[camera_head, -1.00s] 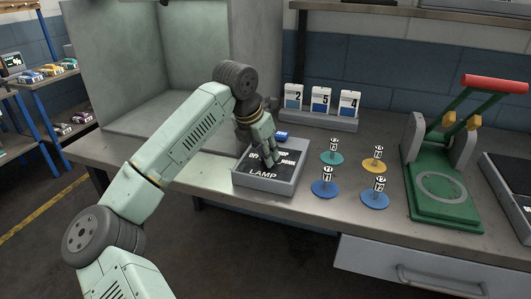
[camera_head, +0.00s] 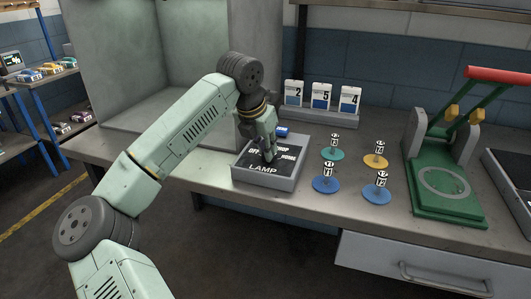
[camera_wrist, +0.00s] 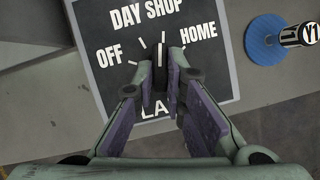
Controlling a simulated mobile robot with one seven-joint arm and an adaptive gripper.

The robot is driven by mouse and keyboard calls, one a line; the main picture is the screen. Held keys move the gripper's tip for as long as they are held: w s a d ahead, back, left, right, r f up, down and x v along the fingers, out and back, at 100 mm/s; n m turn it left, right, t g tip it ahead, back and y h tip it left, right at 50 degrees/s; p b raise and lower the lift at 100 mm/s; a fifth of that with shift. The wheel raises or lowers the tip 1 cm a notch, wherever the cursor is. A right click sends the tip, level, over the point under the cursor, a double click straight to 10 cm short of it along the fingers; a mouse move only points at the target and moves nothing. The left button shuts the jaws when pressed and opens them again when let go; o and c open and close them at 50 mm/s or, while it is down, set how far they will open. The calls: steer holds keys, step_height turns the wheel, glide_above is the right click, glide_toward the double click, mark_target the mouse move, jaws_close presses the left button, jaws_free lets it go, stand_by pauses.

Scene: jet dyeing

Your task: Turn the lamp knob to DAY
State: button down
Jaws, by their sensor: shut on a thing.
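The lamp panel (camera_head: 245,172) is a grey box with a dark face at the bench's front edge. In the wrist view its face (camera_wrist: 100,75) shows OFF at left, DAY and SHOP at the top and HOME at right. The dark lamp knob (camera_wrist: 161,68) stands at the centre, its ridge running roughly up and down in the picture. My gripper (camera_wrist: 162,72) is shut on it, a finger on each side. In the head view my gripper (camera_head: 267,158) reaches down onto the panel and hides the knob.
Discs with numbered posts, including a blue one (camera_head: 326,185) and a teal one (camera_head: 333,154), stand right of the panel. A card holder (camera_head: 320,117) is behind. A green press (camera_head: 445,195) with a red handle stands farther right. A grey booth wall (camera_head: 255,50) rises behind my arm.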

steer(key=n+b, duration=0.2)
steer(key=n+y+b, duration=0.1)
steer(key=n+b, duration=0.1)
steer(key=shift+d+f+t+b, duration=0.2)
steer(key=shift+t+b, duration=0.1)
steer(key=shift+t, duration=0.1)
steer(key=shift+d+r+n+y+b, duration=0.15)
steer(key=shift+n+y+b, duration=0.65)
steer(key=shift+n+b, duration=0.6)
steer(key=shift+n, duration=0.4)
steer(key=c, duration=1.6)
jaws_free()
steer(key=shift+c, duration=0.2)
steer(key=shift+s+r, duration=0.1)
steer(key=v, duration=1.2)
steer(key=shift+d, duration=0.2)
